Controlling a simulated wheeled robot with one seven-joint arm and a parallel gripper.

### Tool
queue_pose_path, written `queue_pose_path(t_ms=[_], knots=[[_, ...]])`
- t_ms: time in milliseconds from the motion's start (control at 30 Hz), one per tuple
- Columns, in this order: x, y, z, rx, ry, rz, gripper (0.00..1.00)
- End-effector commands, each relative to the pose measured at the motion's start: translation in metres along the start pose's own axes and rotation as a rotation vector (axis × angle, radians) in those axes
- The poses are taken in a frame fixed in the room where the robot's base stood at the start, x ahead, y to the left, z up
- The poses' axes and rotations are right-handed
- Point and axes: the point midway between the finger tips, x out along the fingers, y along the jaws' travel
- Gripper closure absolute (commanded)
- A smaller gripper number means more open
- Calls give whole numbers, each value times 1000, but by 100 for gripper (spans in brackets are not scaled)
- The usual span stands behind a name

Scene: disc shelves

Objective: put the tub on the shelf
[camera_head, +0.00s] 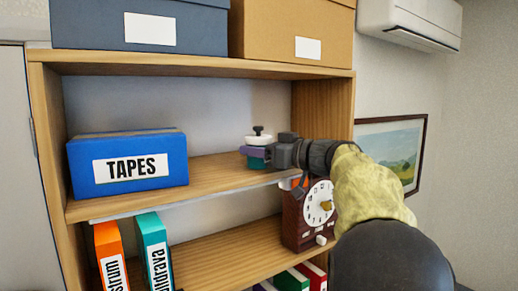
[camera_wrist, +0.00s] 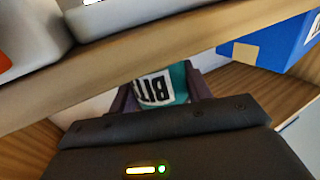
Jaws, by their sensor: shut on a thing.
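The tub is teal with a white lid and a black knob; in the head view its teal side (camera_head: 257,163) shows below my fingers. In the wrist view the tub (camera_wrist: 160,88) bears a white label reading BITS, partly cut off. My gripper (camera_head: 256,151) is shut on the tub, one dark finger on each side, also seen in the wrist view (camera_wrist: 162,95). The tub is upright at the right part of the middle shelf (camera_head: 212,178). I cannot tell whether its base touches the board.
A blue TAPES box (camera_head: 128,163) stands at the left of the middle shelf. A clock (camera_head: 308,215) and binders (camera_head: 153,251) stand on the shelf below. Boxes (camera_head: 292,30) sit on top. The middle shelf is bare between the TAPES box and the tub.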

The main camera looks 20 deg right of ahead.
Motion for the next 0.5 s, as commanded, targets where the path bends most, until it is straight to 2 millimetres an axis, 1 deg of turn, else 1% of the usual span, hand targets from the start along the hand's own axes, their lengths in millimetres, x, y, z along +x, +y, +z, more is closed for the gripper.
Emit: queue_pose_path(t_ms=[100, 133, 233, 500], knots=[[0, 0, 1, 0, 2, -1, 100], [0, 0, 2, 1, 0, -1, 49], [0, 0, 2, 1, 0, -1, 30], [0, 0, 2, 0, 0, -1, 30]])
